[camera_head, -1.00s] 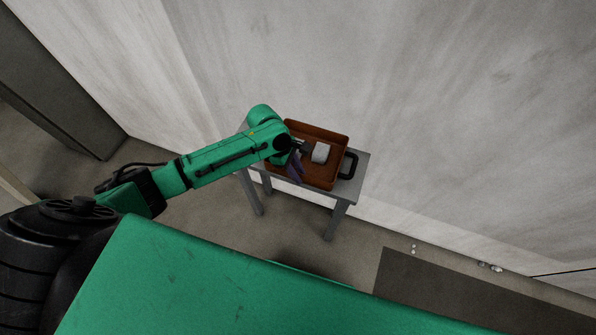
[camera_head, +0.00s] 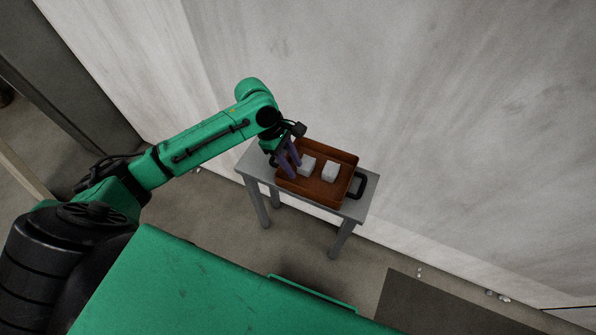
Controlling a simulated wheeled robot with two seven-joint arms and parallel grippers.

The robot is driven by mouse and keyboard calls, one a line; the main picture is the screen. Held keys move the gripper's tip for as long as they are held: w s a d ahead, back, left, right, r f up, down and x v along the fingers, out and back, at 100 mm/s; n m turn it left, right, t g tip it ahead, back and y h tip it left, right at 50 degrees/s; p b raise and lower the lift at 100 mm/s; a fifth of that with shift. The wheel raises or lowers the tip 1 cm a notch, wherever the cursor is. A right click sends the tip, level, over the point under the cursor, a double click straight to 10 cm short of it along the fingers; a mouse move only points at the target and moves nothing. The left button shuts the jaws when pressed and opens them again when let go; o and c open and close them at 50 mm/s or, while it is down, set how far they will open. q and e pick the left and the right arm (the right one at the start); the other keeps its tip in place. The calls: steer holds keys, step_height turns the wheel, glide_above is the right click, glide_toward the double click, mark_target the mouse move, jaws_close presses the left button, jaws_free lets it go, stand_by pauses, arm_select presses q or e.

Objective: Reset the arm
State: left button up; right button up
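My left arm reaches in from the left to the orange-brown tray (camera_head: 345,156). My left gripper (camera_head: 294,170), with purple fingers, is over the tray's left end. Its two fingers are apart with nothing visible between them. Two whitish blocks lie in the tray: the left block (camera_head: 307,166) is just right of the fingers, and the right block (camera_head: 331,171) is nearer the tray's middle. My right gripper is not in view.
The tray stands on a small grey table (camera_head: 348,208) against a pale wall (camera_head: 430,110). A black handle (camera_head: 358,185) is at the tray's right end. A dark mat (camera_head: 440,308) lies on the floor at lower right. Small bits lie by the wall.

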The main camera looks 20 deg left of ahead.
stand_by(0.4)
arm_select(q)
steer(key=s+d+f+m+t, duration=0.2)
steer(key=s+d+m, duration=0.2)
steer(key=m, duration=0.7)
steer(key=s+a+m+t+y, duration=0.2)
steer(key=s+a+m+y, duration=0.2)
steer(key=s+a+m, duration=0.55)
step_height(320, 180, down, 25)
steer(key=s+a+n+g, duration=0.1)
steer(key=s+a+g, duration=0.1)
steer(key=s+a+f, duration=0.2)
steer(key=s+f, duration=1)
steer(key=s, duration=0.3)
steer(key=shift+s+a+f+g, duration=0.15)
steer(key=shift+s+f+g, duration=0.1)
steer(key=shift+f+g, duration=0.15)
